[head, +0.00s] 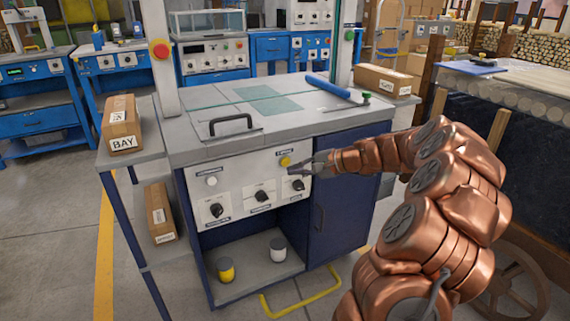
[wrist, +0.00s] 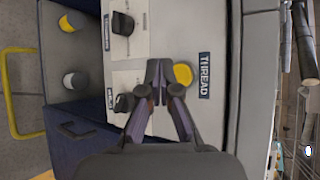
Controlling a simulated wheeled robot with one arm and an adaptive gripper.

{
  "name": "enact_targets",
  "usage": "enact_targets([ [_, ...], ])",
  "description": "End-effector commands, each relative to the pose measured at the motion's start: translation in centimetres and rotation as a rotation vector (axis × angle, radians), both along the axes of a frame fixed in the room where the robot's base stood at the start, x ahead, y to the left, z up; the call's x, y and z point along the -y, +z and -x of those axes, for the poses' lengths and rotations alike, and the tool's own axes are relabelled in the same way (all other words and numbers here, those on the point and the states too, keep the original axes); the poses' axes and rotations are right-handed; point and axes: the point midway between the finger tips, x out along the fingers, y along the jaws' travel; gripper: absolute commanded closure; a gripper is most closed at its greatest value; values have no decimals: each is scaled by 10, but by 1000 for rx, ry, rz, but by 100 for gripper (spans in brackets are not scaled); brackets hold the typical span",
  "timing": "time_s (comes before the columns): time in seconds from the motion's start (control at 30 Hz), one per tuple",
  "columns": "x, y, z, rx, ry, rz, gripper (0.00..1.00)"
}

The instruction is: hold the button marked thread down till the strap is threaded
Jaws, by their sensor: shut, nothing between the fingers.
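The yellow thread button (head: 285,161) is on the upper right of the white control panel (head: 233,190) on the machine's front. In the wrist view the yellow button (wrist: 183,73) sits beside a label reading THREAD (wrist: 204,75). My gripper (head: 306,167) is shut and empty, just right of the button in the head view. In the wrist view my gripper's fingertips (wrist: 159,70) are together in front of the panel, to the side of the button. I cannot tell whether they touch the panel. No strap is identifiable.
A white button (head: 211,181) and several black knobs, one a black knob (head: 261,196), share the panel. A black handle (head: 230,124) and a blue roll (head: 327,86) are on the machine top. Cartons (head: 122,124) stand at the left. A yellow rail (head: 300,303) is low in front.

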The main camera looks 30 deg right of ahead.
Motion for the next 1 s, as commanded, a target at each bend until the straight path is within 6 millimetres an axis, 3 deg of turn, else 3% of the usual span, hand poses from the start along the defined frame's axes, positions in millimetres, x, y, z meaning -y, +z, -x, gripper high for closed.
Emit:
enact_targets([
  [0.43, -3, 1, 33, 2, 0, 2, 100],
  [1.0, -3, 0, 36, 1, 1, 1, 100],
])
